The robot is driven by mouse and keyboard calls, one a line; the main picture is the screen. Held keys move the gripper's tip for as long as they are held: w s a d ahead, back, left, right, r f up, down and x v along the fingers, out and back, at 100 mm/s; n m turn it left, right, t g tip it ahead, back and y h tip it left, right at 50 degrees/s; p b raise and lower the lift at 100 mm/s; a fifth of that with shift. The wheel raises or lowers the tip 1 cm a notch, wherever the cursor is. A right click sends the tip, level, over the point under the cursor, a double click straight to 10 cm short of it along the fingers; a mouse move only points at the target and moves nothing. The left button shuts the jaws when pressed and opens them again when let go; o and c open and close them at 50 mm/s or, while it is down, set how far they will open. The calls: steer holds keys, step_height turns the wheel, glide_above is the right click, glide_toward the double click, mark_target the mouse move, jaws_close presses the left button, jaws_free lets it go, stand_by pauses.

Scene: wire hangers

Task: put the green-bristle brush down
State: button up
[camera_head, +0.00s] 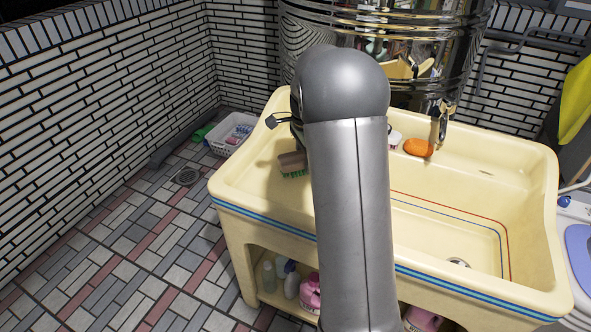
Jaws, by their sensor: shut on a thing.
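The green-bristle brush (293,163) has a brown back and green bristles facing down. It is over the left, flat part of the cream sink (238,183), just left of my arm. My gripper (302,148) is mostly hidden behind my own arm; only a dark edge of it shows above the brush. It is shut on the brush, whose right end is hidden. I cannot tell whether the bristles touch the sink surface.
An orange soap (418,147) and a white item (394,139) lie at the sink's back edge near the tap (439,125). The basin is at right. A white basket (231,134) stands on the floor behind left. Bottles (291,280) stand below.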

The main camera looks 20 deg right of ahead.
steer(key=w+f, duration=0.7)
steer(key=shift+d+p, duration=0.25)
steer(key=shift+p, duration=0.15)
steer(key=shift+f, duration=1.45)
steer(key=shift+f, duration=0.25)
steer(key=o, duration=1)
steer(key=shift+r, duration=0.1)
